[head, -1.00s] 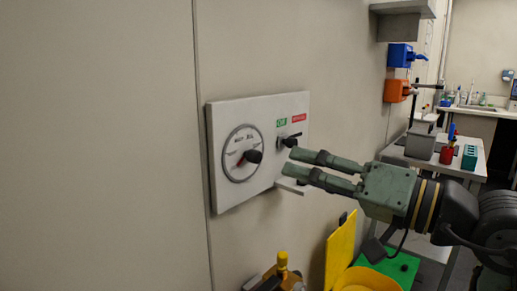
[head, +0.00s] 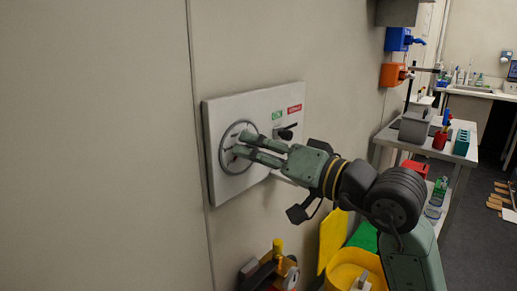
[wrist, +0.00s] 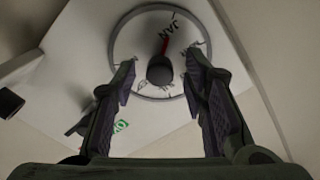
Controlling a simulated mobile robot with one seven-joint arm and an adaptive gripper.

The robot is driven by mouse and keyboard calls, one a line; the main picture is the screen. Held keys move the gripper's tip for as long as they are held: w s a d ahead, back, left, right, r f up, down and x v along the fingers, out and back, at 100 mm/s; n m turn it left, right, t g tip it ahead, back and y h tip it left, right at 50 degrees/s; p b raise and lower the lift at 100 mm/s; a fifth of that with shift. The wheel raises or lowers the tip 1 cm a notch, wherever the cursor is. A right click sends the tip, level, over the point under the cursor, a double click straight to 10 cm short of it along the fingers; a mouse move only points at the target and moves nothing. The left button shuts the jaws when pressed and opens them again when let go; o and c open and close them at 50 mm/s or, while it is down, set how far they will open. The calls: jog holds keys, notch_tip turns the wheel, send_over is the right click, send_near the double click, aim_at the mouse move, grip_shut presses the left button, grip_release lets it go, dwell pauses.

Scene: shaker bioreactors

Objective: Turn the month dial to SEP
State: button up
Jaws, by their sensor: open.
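The month dial (head: 228,166) is a round grey-ringed face on a pale wall panel (head: 217,112). My gripper (head: 240,144) is in front of it and covers its middle in the head view. In the wrist view, the dial's black knob (wrist: 160,71) stands between my two open fingers (wrist: 158,66), with visible gaps on both sides. The knob's red pointer (wrist: 165,46) points at or close to the JAN label (wrist: 169,29). Other month labels are partly hidden or too small to read.
To the dial's right, the panel holds a black switch handle (head: 287,131) below a green label (head: 277,115) and a red label (head: 294,108). A yellow container (head: 352,268) stands below. A cluttered table (head: 462,130) is at the right.

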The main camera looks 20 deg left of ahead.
jog(key=shift+c, duration=0.2)
grip_shut()
jog(key=shift+f+b, duration=0.1)
jog(key=shift+b, duration=0.3)
